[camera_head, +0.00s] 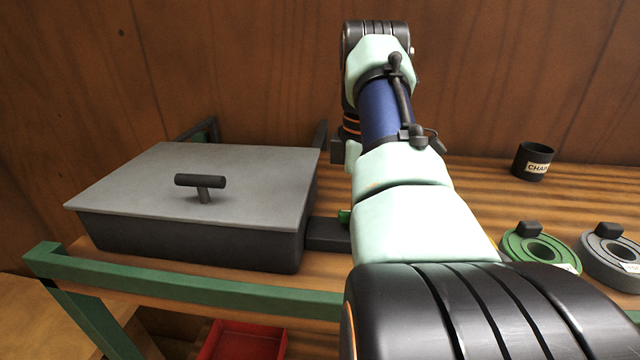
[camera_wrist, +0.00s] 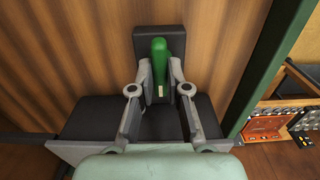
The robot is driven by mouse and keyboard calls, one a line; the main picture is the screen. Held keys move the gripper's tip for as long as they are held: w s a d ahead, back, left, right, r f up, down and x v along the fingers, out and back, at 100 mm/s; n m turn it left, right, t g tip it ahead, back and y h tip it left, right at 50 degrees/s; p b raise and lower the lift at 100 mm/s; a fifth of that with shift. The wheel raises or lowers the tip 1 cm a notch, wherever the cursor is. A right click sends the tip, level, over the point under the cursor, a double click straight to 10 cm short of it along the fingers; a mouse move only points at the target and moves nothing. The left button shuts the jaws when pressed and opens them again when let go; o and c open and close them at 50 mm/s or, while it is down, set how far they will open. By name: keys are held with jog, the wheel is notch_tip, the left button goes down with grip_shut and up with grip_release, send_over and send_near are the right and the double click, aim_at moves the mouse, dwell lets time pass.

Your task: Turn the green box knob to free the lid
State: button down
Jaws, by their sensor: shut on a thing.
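The green knob (camera_wrist: 159,58) is an upright lever-like piece on a dark block (camera_wrist: 187,42) in the wrist view. My gripper (camera_wrist: 159,76) is shut on it, one finger on each side. In the head view only a small bit of the green knob (camera_head: 344,216) shows at the left edge of my arm, above the dark block (camera_head: 328,236) beside the box. The dark grey box (camera_head: 200,245) has a flat grey lid (camera_head: 130,190) with a black T-shaped handle (camera_head: 200,182). The lid lies on the box. My arm hides my gripper in the head view.
A black labelled cup (camera_head: 533,163) stands at the back right of the wooden bench. A green ring (camera_head: 515,250) and a grey ring (camera_head: 597,262) lie at the right. The bench has a green frame (camera_head: 200,286). A red tray (camera_head: 243,342) sits below it.

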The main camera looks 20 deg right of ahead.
jog(key=n, duration=0.4)
jog(key=shift+n, duration=0.3)
jog(key=n, duration=0.4)
jog(key=shift+n, duration=0.3)
jog(key=c, duration=1.1)
grip_release()
jog(key=shift+c, duration=0.2)
